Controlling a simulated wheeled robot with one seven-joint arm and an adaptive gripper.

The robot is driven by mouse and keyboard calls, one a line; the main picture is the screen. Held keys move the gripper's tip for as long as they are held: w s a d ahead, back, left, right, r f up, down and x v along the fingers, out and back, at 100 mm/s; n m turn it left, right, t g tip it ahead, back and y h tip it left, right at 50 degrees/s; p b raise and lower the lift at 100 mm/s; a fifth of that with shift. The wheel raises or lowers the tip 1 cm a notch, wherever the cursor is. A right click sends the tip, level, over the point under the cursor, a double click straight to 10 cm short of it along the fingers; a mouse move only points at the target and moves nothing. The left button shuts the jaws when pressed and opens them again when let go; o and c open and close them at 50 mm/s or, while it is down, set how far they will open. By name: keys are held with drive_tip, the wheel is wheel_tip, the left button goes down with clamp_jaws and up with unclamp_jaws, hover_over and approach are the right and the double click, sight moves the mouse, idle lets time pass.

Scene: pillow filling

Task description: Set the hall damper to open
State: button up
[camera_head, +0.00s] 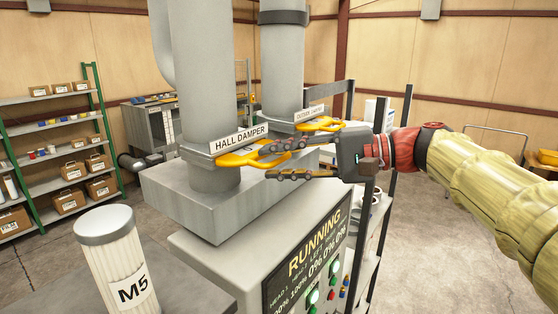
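The hall damper is a grey collar labelled "HALL DAMPER" (239,137) on the nearer vertical duct. Its yellow handle (240,158) sticks out to the right, toward my gripper (269,163). My gripper comes in from the right with its two dark fingers spread, one above the other. The upper finger overlaps the handle in the picture, and the lower finger is below the handle's end. I see a gap between the fingers and cannot tell whether either touches the handle. The handle's far end is partly hidden by the upper finger.
A second damper (311,115) with a similar yellow handle (318,125) sits just behind, close to my gripper. Below stands a control cabinet with a "RUNNING" screen (314,245). A canister marked "M5" (118,262) stands front left. Shelves (60,143) with boxes line the left wall.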

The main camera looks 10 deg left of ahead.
drive_tip(key=shift+c, duration=1.2)
drive_tip(key=c, duration=0.4)
clamp_jaws()
